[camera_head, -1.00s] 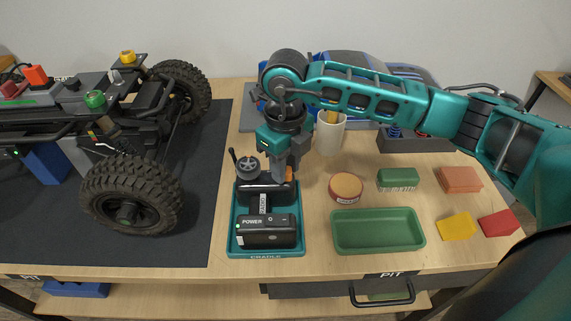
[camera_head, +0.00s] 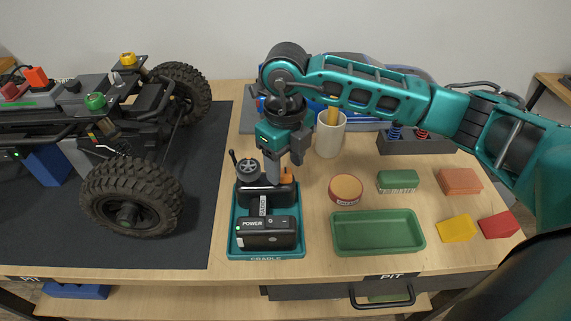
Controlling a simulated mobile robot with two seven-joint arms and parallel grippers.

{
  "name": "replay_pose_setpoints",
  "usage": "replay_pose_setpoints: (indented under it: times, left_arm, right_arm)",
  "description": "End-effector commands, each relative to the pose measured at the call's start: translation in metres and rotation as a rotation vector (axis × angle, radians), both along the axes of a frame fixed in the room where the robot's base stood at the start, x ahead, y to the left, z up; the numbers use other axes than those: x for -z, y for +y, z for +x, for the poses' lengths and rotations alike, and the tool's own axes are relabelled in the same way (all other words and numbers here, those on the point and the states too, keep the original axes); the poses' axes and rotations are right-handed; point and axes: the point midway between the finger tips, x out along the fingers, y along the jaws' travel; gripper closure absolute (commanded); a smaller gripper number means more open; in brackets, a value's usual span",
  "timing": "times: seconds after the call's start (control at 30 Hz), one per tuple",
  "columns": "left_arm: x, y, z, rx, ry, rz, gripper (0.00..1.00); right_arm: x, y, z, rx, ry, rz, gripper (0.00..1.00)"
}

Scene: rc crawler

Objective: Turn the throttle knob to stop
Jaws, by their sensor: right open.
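The radio transmitter (camera_head: 267,232) sits in the teal cradle (camera_head: 264,254) at the front middle of the bench. Its front part is marked POWER. A dark round knob or wheel (camera_head: 247,167) and a thin stick stand at its back left, and an orange part (camera_head: 287,178) shows at its back right. I cannot tell which part is the throttle knob. My right gripper (camera_head: 284,162) points down over the back of the transmitter, its fingers open beside the wheel and close to the orange part. Whether they touch anything is hidden. My left gripper is not in view.
The crawler (camera_head: 130,205) stands on a dark mat (camera_head: 190,245) at the left. Right of the cradle are a green tray (camera_head: 378,233), a round tin (camera_head: 345,188), a green brush (camera_head: 397,181) and several coloured blocks. A cup (camera_head: 329,135) stands behind.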

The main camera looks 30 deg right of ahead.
Motion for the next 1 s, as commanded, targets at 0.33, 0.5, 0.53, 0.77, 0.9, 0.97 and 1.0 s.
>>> replay_pose_setpoints:
  times: [0.33,0.5,0.53,0.77,0.9,0.97,1.0]
  left_arm:
    - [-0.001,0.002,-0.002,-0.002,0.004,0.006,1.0]
    - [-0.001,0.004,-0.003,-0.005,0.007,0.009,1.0]
    - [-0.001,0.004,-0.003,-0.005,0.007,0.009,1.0]
    - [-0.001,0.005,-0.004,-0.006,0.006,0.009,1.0]
    - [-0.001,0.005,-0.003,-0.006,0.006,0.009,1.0]
    - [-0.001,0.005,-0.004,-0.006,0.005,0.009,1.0]
    - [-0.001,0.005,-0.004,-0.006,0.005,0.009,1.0]
  right_arm:
    - [-0.077,0.0,0.001,0.0,-0.005,0.0,0.43]
    - [-0.103,0.0,0.001,-0.001,-0.003,0.0,0.43]
    - [-0.106,0.0,0.0,-0.001,-0.002,0.0,0.43]
    - [-0.116,0.0,0.0,0.0,0.0,-0.001,0.43]
    - [-0.116,0.0,0.0,0.0,0.0,-0.001,0.43]
    - [-0.116,0.0,0.0,0.0,0.0,-0.001,0.43]
    - [-0.116,0.0,0.0,0.0,0.0,-0.001,0.43]
